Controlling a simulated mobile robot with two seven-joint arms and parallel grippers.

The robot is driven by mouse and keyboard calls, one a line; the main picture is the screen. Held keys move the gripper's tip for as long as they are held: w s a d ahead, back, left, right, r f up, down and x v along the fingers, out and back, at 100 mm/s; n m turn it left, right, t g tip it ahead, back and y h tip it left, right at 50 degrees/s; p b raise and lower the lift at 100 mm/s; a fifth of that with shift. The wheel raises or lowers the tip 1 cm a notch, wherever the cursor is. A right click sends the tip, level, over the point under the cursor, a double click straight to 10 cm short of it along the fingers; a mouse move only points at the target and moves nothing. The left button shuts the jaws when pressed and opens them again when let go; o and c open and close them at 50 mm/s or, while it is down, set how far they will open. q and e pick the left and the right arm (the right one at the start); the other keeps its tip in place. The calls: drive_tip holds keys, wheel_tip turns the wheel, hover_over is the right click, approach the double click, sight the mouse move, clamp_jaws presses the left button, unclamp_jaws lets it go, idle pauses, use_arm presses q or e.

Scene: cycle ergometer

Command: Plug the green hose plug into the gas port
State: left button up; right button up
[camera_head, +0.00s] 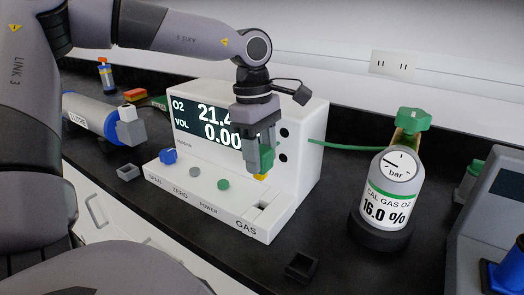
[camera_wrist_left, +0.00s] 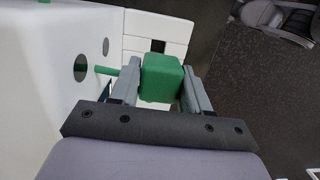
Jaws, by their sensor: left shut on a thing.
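My left gripper (camera_head: 262,150) points down in front of the white analyser's screen and is shut on the green hose plug (camera_head: 267,158). A yellow tip shows below the plug. In the left wrist view the plug (camera_wrist_left: 162,78) sits between the two fingers, with a short green hose piece (camera_wrist_left: 105,70) at its left. The gas port (camera_head: 262,207) is a dark opening on the analyser's front ledge by the word GAS. The plug is above it and apart from it. The port also shows in the left wrist view (camera_wrist_left: 158,46), beyond the plug. My right gripper is not in view.
The white analyser (camera_head: 300,150) stands on the black bench. A gas bottle (camera_head: 390,185) with a green top stands to its right, with a green hose running toward the analyser. A small black holder (camera_head: 301,267) lies in front. A grey-blue cylinder (camera_head: 95,115) lies at left.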

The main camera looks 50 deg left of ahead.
sight(261, 180)
use_arm(q)
drive_tip(key=shift+f, duration=0.1)
wheel_tip(261, 180, down, 6)
drive_tip(key=b, duration=0.4)
drive_tip(key=shift+r+b, duration=0.2)
drive_tip(key=shift+b, duration=0.2)
drive_tip(key=shift+o, duration=0.9)
drive_tip(key=shift+r, duration=0.25)
drive_tip(key=c, duration=0.3)
drive_tip(key=shift+f, duration=0.25)
drive_tip(key=shift+f, duration=0.15)
drive_tip(key=shift+f+b, duration=0.2)
drive_tip(key=shift+b, duration=0.2)
